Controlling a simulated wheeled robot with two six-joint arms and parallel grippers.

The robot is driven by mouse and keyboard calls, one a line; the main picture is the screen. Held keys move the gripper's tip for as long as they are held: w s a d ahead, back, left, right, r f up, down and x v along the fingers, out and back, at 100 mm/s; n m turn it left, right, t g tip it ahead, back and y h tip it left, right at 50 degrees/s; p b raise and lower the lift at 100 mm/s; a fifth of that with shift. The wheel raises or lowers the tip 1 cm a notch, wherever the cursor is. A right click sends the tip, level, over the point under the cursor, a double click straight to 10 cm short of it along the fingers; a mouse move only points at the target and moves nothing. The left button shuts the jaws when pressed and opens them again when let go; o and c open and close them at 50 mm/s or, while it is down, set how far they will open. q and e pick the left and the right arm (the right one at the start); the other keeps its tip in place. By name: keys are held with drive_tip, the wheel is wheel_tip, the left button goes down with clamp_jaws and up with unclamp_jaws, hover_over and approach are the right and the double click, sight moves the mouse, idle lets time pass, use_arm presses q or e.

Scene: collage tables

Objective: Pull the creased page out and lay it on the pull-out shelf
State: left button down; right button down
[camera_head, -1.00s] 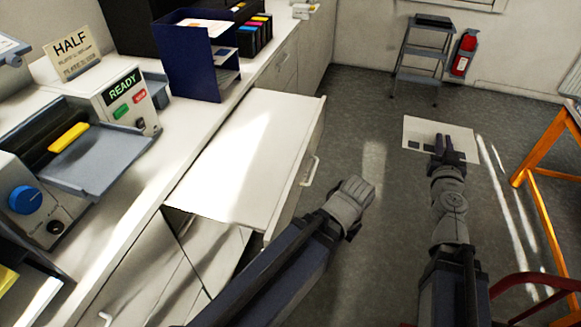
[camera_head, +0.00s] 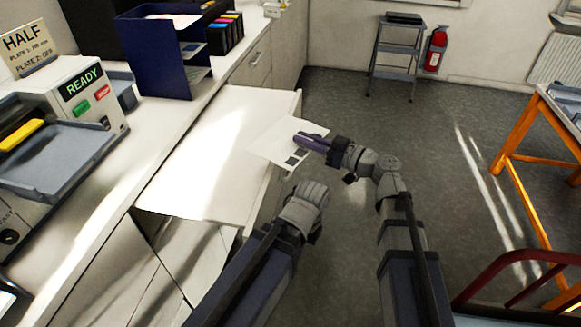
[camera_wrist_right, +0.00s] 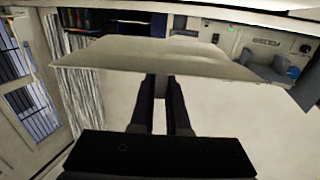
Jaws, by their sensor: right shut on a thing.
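The page (camera_head: 274,138) is a white sheet with a few dark squares printed near one edge. My right gripper (camera_head: 299,138) is shut on that edge and holds it in the air by the right side of the pull-out shelf. The sheet overlaps the shelf's right edge in the head view. In the right wrist view the page (camera_wrist_right: 170,60) spreads beyond the fingers (camera_wrist_right: 160,84). The pull-out shelf (camera_head: 205,165) is white, drawn out from the counter and bare. My left arm reaches in below the shelf's right side; its fingertips are not visible.
A machine with a READY display (camera_head: 85,92) and a grey tray (camera_head: 55,155) stand on the counter at left. A dark blue sorter (camera_head: 155,55) stands behind the shelf. An orange table (camera_head: 530,135) is at right. The floor between is clear.

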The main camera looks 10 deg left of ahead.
sight(291, 158)
drive_tip(key=s+a+n+g, duration=0.1)
drive_tip(key=g, duration=0.1)
drive_tip(key=s+f+n+g+y+b, duration=0.1)
drive_tip(key=s, duration=0.1)
drive_tip(key=s+a+f+n+g, duration=0.1)
drive_tip(key=g, duration=0.1)
drive_tip(key=shift+s+a+n+g+y, duration=0.2)
drive_tip(key=shift+a+n+g+y, duration=0.1)
drive_tip(key=shift+a+n+y, duration=0.1)
drive_tip(key=shift+s+n+g, duration=0.3)
drive_tip(key=shift+s+g, duration=0.2)
drive_tip(key=shift+s, duration=0.05)
drive_tip(key=shift+w+a+f+b, duration=0.1)
drive_tip(key=shift+a+f+b, duration=2.95)
drive_tip(key=shift+f+b, duration=0.4)
drive_tip(key=shift+r, duration=0.1)
drive_tip(key=c, duration=0.8)
unclamp_jaws()
drive_tip(key=shift+d, duration=3.95)
